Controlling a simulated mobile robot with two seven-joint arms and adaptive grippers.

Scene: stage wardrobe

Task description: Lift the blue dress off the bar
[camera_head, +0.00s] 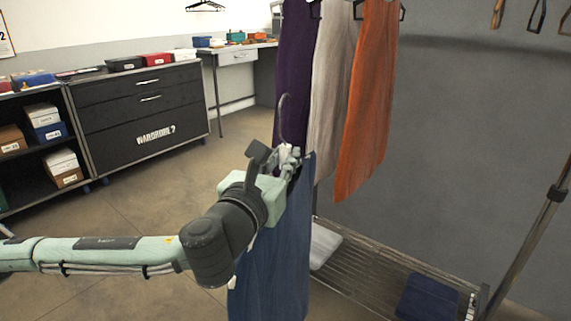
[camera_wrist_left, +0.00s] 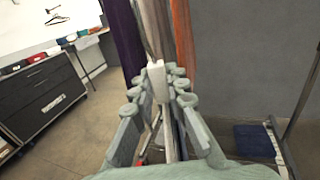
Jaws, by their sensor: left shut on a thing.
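The blue dress (camera_head: 272,275) hangs below my left gripper (camera_head: 288,158) in the head view, partly hidden by my left forearm and wrist. A grey hanger hook (camera_head: 284,118) sticks up above the fingers, and its open top touches no bar in view. The left gripper is shut on the dress's hanger. In the left wrist view, the fingers (camera_wrist_left: 158,88) stand on both sides of a pale upright piece (camera_wrist_left: 157,80). The bar itself is above the head view and does not show. My right gripper is not in view.
Purple (camera_head: 295,70), grey-white (camera_head: 330,85) and orange (camera_head: 368,100) garments hang just behind the hook. A low wire shelf (camera_head: 350,268) holds a folded blue cloth (camera_head: 427,297) and a white one. A rack post (camera_head: 530,235) stands right. Open floor lies left, before a dark drawer cabinet (camera_head: 145,110).

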